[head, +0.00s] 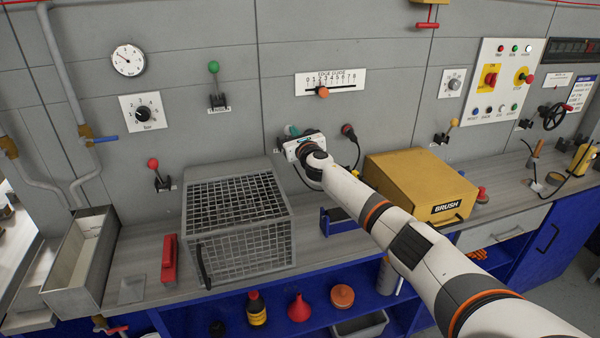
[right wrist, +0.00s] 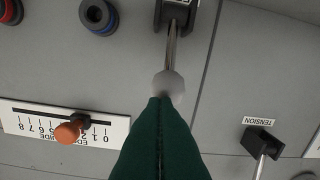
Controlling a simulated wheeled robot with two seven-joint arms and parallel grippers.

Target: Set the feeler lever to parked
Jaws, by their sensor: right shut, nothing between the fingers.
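A lever with a pale grey knob (right wrist: 168,86) shows in the right wrist view. Its metal shaft runs from a dark bracket (right wrist: 173,14) on the grey wall panel down the picture to the knob. That view is upside down against the head view, so the lever points upward on the wall. A white label at the bracket is mostly cut off and cannot be read. My right gripper (right wrist: 161,99) is shut and empty, its green fingertips at the knob; contact cannot be told. In the head view, my right gripper (head: 292,131) and wrist hide this lever. My left gripper is out of view.
The edge guide scale (head: 330,83) with an orange slider is above right of my gripper. The green-knobbed tension lever (head: 216,85) is to the left. A wire-mesh box (head: 240,215) and a yellow brush box (head: 415,185) stand on the bench below.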

